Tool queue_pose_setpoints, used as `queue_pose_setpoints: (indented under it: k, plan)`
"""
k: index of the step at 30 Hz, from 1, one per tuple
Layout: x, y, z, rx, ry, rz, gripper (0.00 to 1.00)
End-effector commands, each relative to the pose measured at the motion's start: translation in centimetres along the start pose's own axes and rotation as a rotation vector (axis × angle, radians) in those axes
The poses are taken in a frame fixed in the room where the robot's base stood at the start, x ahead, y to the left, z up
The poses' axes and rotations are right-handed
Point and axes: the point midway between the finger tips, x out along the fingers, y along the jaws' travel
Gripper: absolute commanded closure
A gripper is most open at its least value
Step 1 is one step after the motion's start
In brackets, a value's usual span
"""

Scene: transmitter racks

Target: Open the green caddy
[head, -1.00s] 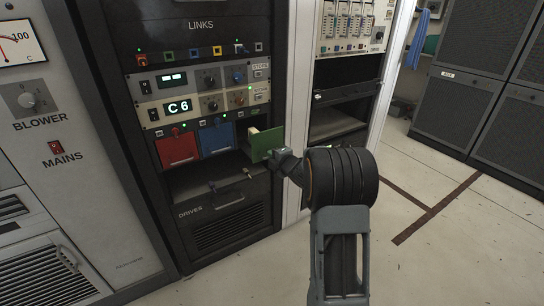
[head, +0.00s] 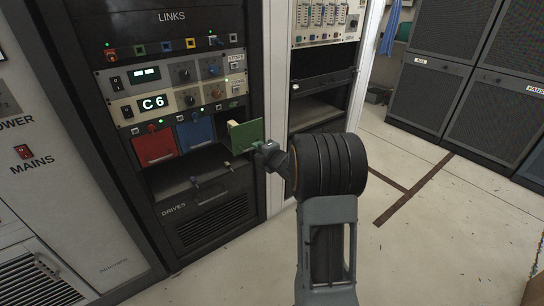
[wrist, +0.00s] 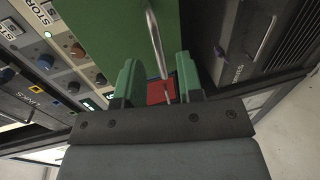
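The green caddy (head: 247,136) stands out from the rack at the right end of a row of coloured caddies. Its pale side shows behind the green front. In the wrist view its green front (wrist: 108,30) fills the upper middle, with a thin metal handle (wrist: 155,42) on it. My gripper (head: 263,149) is at the lower right of the green front. In the wrist view the gripper's two green fingers (wrist: 160,84) are apart, with a gap wider than the handle. The handle runs down towards this gap; I cannot tell whether a finger touches it.
A red caddy (head: 155,147) and a blue caddy (head: 195,133) sit to the left in the same row. Below is a dark shelf with small knobs. A pale rack upright (head: 277,120) stands close right of the gripper. Open floor (head: 430,230) lies to the right.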

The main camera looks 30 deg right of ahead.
Motion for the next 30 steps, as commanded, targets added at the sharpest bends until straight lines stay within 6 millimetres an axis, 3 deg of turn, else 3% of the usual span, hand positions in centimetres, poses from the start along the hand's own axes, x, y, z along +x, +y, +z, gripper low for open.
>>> queue_pose_setpoints:
  k: [6,15,30]
  plan:
    - [-4.8,0.3,0.1,0.001,-0.003,0.001,0.66]
    - [-9.0,0.1,0.1,0.001,-0.002,0.000,0.66]
    - [-10.1,0.0,0.0,0.001,0.000,0.001,0.66]
